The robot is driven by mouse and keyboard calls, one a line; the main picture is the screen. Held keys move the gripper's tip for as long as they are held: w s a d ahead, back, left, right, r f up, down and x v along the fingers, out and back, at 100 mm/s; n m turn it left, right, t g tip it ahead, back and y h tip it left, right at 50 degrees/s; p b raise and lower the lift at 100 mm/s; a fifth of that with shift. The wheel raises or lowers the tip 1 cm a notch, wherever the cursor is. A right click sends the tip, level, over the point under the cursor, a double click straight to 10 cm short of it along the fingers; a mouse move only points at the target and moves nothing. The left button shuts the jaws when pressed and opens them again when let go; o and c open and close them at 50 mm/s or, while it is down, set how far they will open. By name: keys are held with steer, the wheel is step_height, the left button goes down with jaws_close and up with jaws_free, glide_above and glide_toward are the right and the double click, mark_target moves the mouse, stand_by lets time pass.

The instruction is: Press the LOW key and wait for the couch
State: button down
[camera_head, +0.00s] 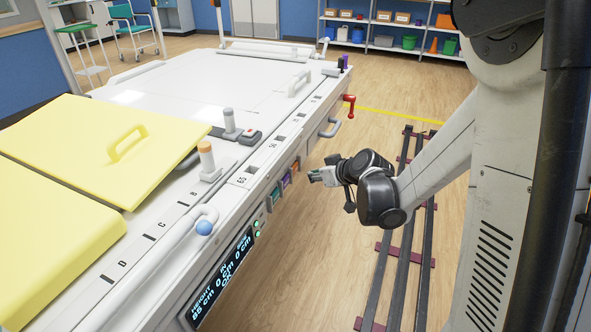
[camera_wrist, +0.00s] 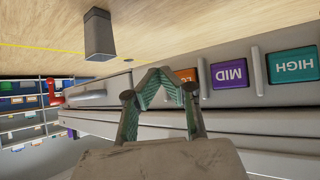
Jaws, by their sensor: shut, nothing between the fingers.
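The orange LOW key (camera_wrist: 185,75) shows upside down in the wrist view, partly hidden behind my gripper's right finger. The purple MID key (camera_wrist: 229,73) and teal HIGH key (camera_wrist: 293,64) are to its right, separated by raised ribs. In the head view, small keys sit on the couch side, including a teal one (camera_head: 275,194). My gripper (camera_wrist: 160,75) is shut and empty, its tips in front of the panel near LOW; contact cannot be told. In the head view it (camera_head: 313,176) points left at the couch side. The couch (camera_head: 190,85) has a pale top.
A display (camera_head: 222,277) on the couch side reads height 85 cm, with 0 cm values. A red crank (camera_head: 349,106) and side handle (camera_head: 330,127) stick out along the couch edge. Yellow panels (camera_head: 95,140) lie at left. Floor rails (camera_head: 384,255) run beside the couch.

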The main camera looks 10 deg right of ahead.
mark_target(294, 170)
steer(key=shift+w+a, duration=0.65)
steer(key=shift+a, duration=0.35)
stand_by(0.8)
steer(key=shift+w+a, duration=0.25)
steer(key=shift+a, duration=0.1)
